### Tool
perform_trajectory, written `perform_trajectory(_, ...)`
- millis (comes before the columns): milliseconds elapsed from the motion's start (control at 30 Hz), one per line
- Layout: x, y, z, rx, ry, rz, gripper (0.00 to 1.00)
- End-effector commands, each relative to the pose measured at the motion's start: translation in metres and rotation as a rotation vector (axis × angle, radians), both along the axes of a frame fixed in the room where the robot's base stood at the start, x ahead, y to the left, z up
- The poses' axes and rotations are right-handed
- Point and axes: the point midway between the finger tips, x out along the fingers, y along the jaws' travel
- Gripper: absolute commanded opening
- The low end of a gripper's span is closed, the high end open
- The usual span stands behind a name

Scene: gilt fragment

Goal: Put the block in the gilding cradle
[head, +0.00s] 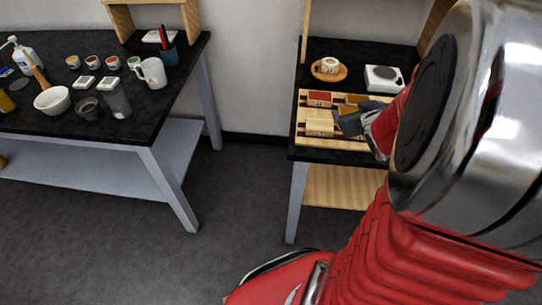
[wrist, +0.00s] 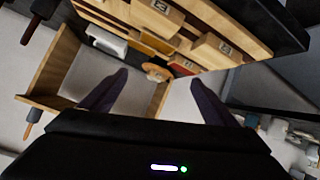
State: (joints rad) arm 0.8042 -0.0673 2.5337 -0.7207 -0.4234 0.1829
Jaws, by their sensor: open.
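A pale wooden rack (head: 345,143) with dark slats lies on the black-topped right table. It holds several blocks: a red-topped block (head: 319,98) at back left, a plain wood block (head: 319,129) at front left and a gold block (head: 356,98) at the back. I cannot tell which block or part is the task's block or cradle. My gripper (head: 350,122) is over the rack's right part and hides some of it. In the wrist view my gripper (wrist: 160,80) is open and empty, with the rack (wrist: 240,22) and its plain block (wrist: 212,48) beyond the fingertips.
A small cup on a round wooden saucer (head: 318,74) and a white scale (head: 383,79) stand behind the rack. The left table (head: 55,122) carries a bowl, mugs and small pots. Open floor (head: 240,185) lies between the tables.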

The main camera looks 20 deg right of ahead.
Motion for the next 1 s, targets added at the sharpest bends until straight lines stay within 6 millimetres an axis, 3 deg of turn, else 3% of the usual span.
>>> perform_trajectory(200, 0.007, 0.046, 0.032, 0.000, 0.076, -0.025, 0.82)
perform_trajectory(467, -0.007, 0.119, 0.058, 0.072, 0.170, -0.022, 0.82)
perform_trajectory(667, -0.032, 0.187, 0.070, 0.161, 0.255, 0.030, 0.82)
perform_trajectory(900, -0.082, 0.272, 0.081, 0.281, 0.380, 0.154, 0.82)
perform_trajectory(1000, -0.102, 0.297, 0.084, 0.318, 0.425, 0.201, 0.82)
